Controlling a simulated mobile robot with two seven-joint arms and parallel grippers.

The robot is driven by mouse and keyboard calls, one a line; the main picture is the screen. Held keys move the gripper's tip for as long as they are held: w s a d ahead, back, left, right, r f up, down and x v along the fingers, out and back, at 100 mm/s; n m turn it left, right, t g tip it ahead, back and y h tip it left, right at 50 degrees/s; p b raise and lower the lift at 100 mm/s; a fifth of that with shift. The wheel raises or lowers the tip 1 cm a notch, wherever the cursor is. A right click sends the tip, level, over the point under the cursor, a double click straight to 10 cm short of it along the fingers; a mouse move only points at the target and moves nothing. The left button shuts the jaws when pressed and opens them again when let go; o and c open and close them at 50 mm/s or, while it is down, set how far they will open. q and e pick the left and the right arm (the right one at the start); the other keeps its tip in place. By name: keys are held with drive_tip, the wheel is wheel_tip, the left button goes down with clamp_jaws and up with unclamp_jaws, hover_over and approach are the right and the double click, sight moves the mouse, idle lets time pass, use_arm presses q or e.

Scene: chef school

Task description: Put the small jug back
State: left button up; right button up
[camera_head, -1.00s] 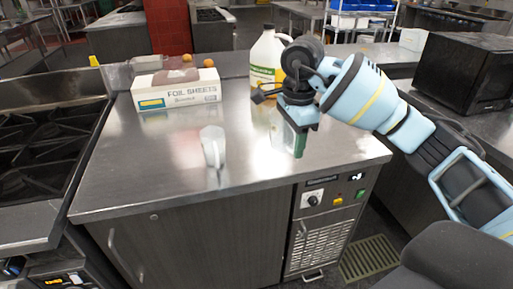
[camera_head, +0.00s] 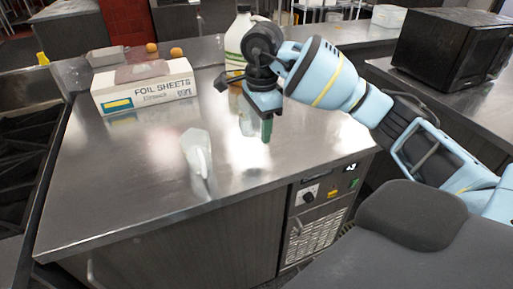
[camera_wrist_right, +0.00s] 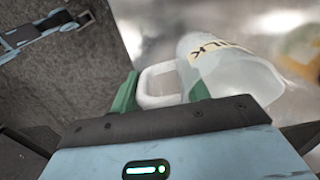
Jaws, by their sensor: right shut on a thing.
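My right gripper (camera_head: 262,130) hangs fingers down over the right half of the steel counter (camera_head: 110,185). In the right wrist view its green fingers (camera_wrist_right: 163,92) are on either side of the white handle of a small pale jug (camera_wrist_right: 240,72) marked "MILK", and they are shut on it. The jug's body lies beyond the fingers, tilted in that picture. In the head view the gripper mostly hides the held jug; whether it touches the counter cannot be told. Another white jug (camera_head: 197,153) with a handle stands on the counter, left of the gripper. My left gripper is not in view.
A foil sheets box (camera_head: 150,92) stands at the back left of the counter. A large plastic bottle (camera_head: 236,42) stands behind the gripper. A black microwave (camera_head: 450,50) is at the right, a stove at the left. The counter's front left is clear.

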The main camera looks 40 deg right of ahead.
sight(260, 134)
wheel_tip(260, 134, down, 3)
drive_tip(key=shift+r, duration=0.2)
drive_tip(key=shift+f, duration=2.2)
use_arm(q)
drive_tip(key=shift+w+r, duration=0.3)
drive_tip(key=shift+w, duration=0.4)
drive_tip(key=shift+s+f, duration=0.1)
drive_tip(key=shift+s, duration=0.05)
use_arm(e)
drive_tip(key=shift+f, duration=0.15)
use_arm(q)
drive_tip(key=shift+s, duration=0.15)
use_arm(e)
drive_tip(key=o, duration=1.3)
drive_tip(key=shift+c, duration=0.2)
